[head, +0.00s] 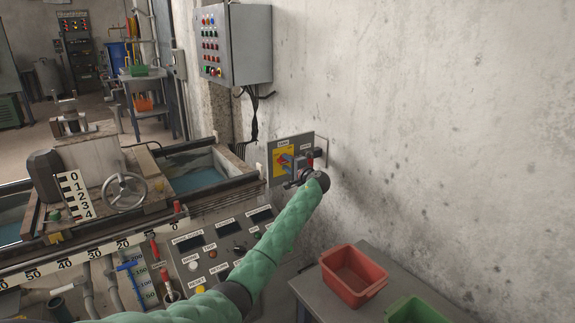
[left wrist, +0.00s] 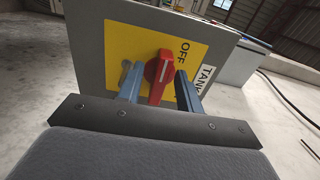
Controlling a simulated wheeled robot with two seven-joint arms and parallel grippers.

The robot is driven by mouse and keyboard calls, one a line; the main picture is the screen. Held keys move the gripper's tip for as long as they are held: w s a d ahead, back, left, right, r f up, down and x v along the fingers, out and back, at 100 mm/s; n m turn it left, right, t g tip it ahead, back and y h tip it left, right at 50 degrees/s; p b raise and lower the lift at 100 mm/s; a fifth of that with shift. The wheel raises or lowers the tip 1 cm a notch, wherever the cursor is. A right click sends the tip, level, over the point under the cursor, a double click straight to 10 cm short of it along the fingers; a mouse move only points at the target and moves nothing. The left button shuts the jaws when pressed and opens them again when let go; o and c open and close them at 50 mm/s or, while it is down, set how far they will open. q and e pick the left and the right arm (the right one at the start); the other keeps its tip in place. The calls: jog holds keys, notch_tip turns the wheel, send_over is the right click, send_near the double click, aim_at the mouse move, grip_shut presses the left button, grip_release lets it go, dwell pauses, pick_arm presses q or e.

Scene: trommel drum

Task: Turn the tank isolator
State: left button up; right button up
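The tank isolator is a red rotary knob (left wrist: 158,76) on a yellow plate (left wrist: 120,45), with OFF printed on the plate and a TANK label beside it. In the head view its yellow plate (head: 278,158) is on a grey box low on the wall, and the knob is mostly hidden. My left gripper (left wrist: 158,84) is at the knob with one finger on each side. A gap shows beside the left finger; the right finger is very close, and I cannot tell if it touches. My right gripper is in neither view.
A second labelled device with a red part (head: 310,159) is just right of the yellow plate. A sloped control panel (head: 222,238) with switches lies left of my left arm. A red bin (head: 353,276) and green bin (head: 415,312) stand on a grey table at lower right.

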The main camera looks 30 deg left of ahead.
pick_arm(q)
jog(key=v, duration=0.7)
jog(key=shift+d, duration=0.4)
jog(key=shift+s, duration=0.15)
dwell(0.3)
